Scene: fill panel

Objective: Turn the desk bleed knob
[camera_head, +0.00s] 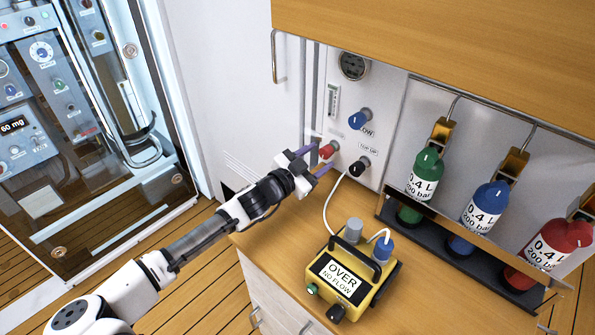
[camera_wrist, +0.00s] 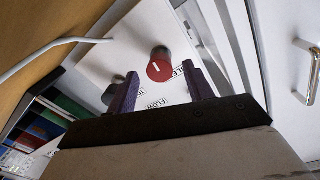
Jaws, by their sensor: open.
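A white wall panel (camera_head: 345,95) above the desk carries a red knob (camera_head: 327,150), a blue knob (camera_head: 359,119) and a black knob (camera_head: 358,168). Which is the bleed knob I cannot read; the red knob's label is hidden or too small. My gripper (camera_head: 321,158) is open in front of the red knob, its purple fingers pointing at the panel. In the wrist view the red knob (camera_wrist: 160,68), with a white mark on its face, shows between the two fingers, with a gap on each side. Contact is not visible. A dark knob (camera_wrist: 113,90) is partly hidden by the left finger.
A wooden cabinet (camera_head: 440,40) overhangs the panel.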

